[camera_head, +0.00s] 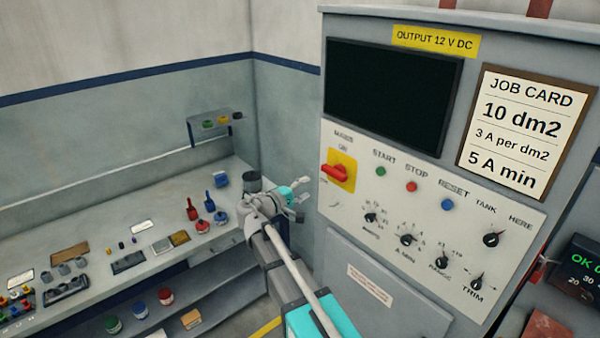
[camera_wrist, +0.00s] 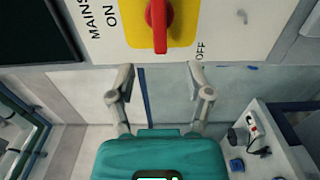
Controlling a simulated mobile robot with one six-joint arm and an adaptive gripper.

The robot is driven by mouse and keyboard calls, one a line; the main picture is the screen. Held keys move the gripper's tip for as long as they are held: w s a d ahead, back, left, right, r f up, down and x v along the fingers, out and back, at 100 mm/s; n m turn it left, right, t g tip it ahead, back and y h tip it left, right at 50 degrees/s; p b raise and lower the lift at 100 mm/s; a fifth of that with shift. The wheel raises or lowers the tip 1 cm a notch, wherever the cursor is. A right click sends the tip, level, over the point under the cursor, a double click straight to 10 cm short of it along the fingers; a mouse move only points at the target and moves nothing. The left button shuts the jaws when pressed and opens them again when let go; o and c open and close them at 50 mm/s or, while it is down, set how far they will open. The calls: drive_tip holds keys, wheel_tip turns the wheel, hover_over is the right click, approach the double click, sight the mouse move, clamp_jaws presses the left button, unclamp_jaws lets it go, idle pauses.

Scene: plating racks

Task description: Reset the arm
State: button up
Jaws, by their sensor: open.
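My gripper (camera_head: 300,203) is at the end of my arm, to the left of the grey control cabinet in the head view. In the wrist view my gripper (camera_wrist: 162,72) has its two fingers spread apart with nothing between them. The red mains switch (camera_wrist: 158,22) on its yellow plate is just beyond the fingertips in the wrist view, apart from them. The same red switch (camera_head: 335,174) shows in the head view at the cabinet's upper left. Its ON and OFF labels show in the wrist view.
The cabinet (camera_head: 385,285) carries START, STOP and RESET buttons, several knobs, a dark screen (camera_head: 392,95) and a job card (camera_head: 515,130). A bench (camera_head: 90,240) with small tools and bottles runs along the left wall. A small wall shelf (camera_head: 207,117) hangs above it.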

drive_tip(key=s+d+f+m+g+y+b, duration=0.4)
drive_tip(key=d+f, duration=0.4)
drive_tip(key=f, duration=0.4)
drive_tip(key=s+d+f+m+g+y+b, duration=0.1)
drive_tip(key=s+f+g+y+b, duration=0.2)
drive_tip(key=s+f, duration=0.6)
drive_tip(key=s+d+f+m+g+y+b, duration=0.1)
drive_tip(key=s+f+m+g+y+b, duration=0.1)
drive_tip(key=s+f+y+b, duration=0.5)
wheel_tip(320, 180, down, 7)
drive_tip(key=shift+s+r+g+y+b, duration=0.2)
drive_tip(key=shift+s+g+y+b, duration=0.1)
drive_tip(key=shift+s+g+b, duration=0.6)
drive_tip(key=shift+d, duration=0.1)
